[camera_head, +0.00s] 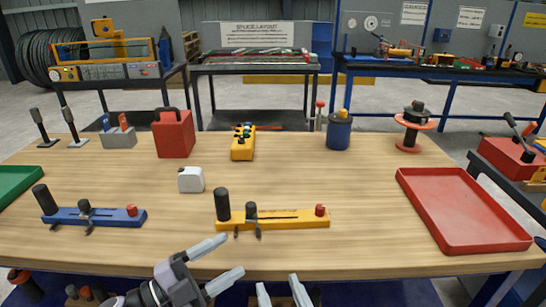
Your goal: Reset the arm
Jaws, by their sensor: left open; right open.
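My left gripper (232,256) is at the front edge of the wooden table (330,240), a little left of centre. Its two pale fingers are spread apart and point to the right, with nothing between them. My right gripper (279,286) shows only as two finger ends at the bottom edge, just right of the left gripper. They are apart and empty, and the rest of it is out of frame. The two grippers are close together but do not appear to touch.
A yellow bar fixture (285,219) lies just beyond the grippers, with a blue bar fixture (110,217) to its left. A red tray (463,208) is at right. A red box (173,134), white block (190,180) and blue canister (339,131) stand farther back.

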